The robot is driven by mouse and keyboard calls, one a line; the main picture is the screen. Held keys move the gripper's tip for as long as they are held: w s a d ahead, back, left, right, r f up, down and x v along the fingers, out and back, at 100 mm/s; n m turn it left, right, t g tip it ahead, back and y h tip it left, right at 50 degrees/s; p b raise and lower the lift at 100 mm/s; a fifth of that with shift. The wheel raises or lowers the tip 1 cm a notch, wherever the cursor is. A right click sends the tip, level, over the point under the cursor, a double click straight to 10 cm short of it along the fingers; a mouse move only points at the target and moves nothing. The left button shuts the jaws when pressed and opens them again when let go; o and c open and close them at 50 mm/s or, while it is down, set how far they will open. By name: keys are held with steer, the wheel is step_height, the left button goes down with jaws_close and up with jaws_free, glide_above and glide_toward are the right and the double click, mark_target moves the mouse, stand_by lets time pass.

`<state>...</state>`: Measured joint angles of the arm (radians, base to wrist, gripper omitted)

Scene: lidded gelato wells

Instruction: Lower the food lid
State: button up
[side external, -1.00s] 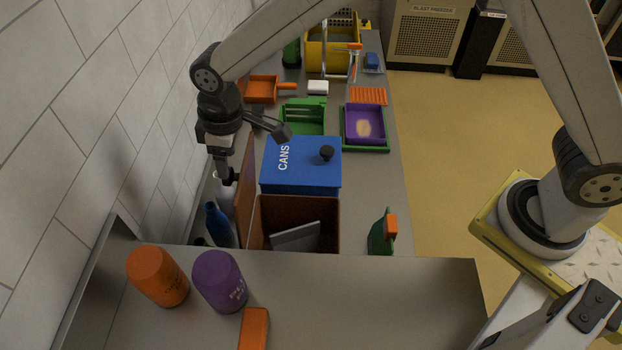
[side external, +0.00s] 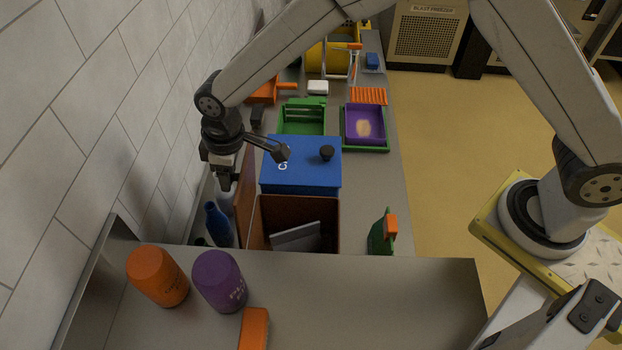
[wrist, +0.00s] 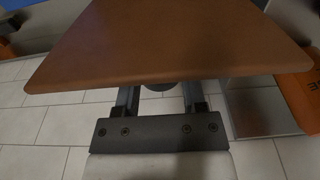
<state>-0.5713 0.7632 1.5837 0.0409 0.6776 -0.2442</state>
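The food lid is a brown panel (side external: 245,188) standing raised along the left side of an open brown bin (side external: 327,212). In the wrist view the brown lid (wrist: 170,42) fills the upper middle. My gripper (side external: 223,184) is on the wall side of the lid, low beside it. In the wrist view my gripper's fingers (wrist: 160,95) are apart, partly hidden under the lid's edge. A dark round knob (wrist: 160,86) shows between them, mostly hidden by the lid. I cannot tell whether the fingers touch it.
A shut blue lid (side external: 300,165) with a black knob (side external: 327,153) adjoins the brown bin. A blue bottle (side external: 218,225) stands close below my gripper, near the tiled wall. Orange (side external: 158,275) and purple (side external: 219,281) containers stand in front. A green spray bottle (side external: 382,232) stands right.

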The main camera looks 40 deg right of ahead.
steer(key=c, duration=0.3)
steer(key=o, duration=0.9)
steer(key=shift+c, duration=0.2)
steer(key=shift+r, duration=0.1)
steer(key=shift+s+d+r, duration=0.15)
steer(key=shift+r, duration=1.3)
steer(key=shift+s+d+r, duration=0.15)
steer(key=shift+r, duration=1.3)
steer(key=shift+r, duration=0.1)
steer(key=shift+r, duration=3.8)
steer(key=s+d+f+m+t, duration=0.1)
steer(key=s+d+f+m, duration=0.15)
steer(key=d, duration=0.65)
steer(key=s+d+f+m, duration=0.1)
steer(key=s+d+m, duration=0.15)
steer(key=d, duration=0.65)
steer(key=s+d+f+m+h, duration=0.1)
steer(key=s+d+f+m, duration=0.3)
steer(key=s+d, duration=0.6)
steer(key=shift+s+f+t, duration=0.15)
steer(key=shift+t, duration=0.15)
